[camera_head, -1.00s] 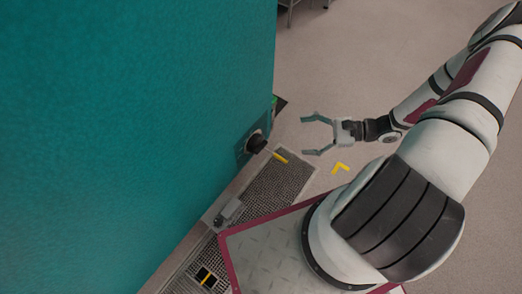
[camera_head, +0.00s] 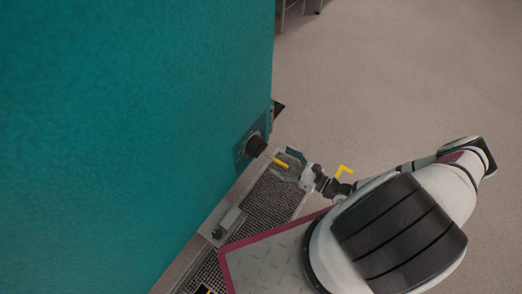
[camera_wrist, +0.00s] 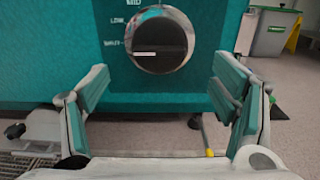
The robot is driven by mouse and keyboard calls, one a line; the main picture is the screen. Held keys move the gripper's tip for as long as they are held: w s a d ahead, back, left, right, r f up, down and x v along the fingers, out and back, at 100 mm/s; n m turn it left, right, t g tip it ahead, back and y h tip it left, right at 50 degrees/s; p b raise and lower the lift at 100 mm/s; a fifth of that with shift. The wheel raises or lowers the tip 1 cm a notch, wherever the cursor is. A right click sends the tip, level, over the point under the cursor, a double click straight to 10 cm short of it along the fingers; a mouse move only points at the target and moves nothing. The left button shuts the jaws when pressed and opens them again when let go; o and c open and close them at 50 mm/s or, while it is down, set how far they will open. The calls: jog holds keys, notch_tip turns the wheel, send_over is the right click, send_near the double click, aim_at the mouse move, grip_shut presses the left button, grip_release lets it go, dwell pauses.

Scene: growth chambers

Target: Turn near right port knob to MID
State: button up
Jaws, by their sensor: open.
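The port knob (camera_head: 257,145) is a black round knob on a dark plate on the teal chamber wall. In the wrist view the knob (camera_wrist: 165,38) is ahead at upper middle, with a pale pointer line on its left half. White labels, including MID (camera_wrist: 133,3) above left and LOW (camera_wrist: 118,20) below that, stand beside it. The line lies near the lowest label, which is hard to read. My gripper (camera_head: 288,160) is open and empty, its fingers (camera_wrist: 162,82) spread left and right, short of the knob and apart from it. A thin yellow-tipped rod shows between knob and fingers in the head view.
A metal grating (camera_head: 265,205) runs along the chamber's foot, with a small grey fitting (camera_head: 229,222) on the ledge. A grey bin (camera_wrist: 272,35) stands back right. Open floor lies right.

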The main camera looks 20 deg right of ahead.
aim_at(263, 150)
jog(key=b+x, duration=0.2)
jog(key=x, duration=0.7)
jog(key=shift+w+a, duration=0.1)
jog(key=shift+w, duration=0.05)
jog(key=c, duration=0.9)
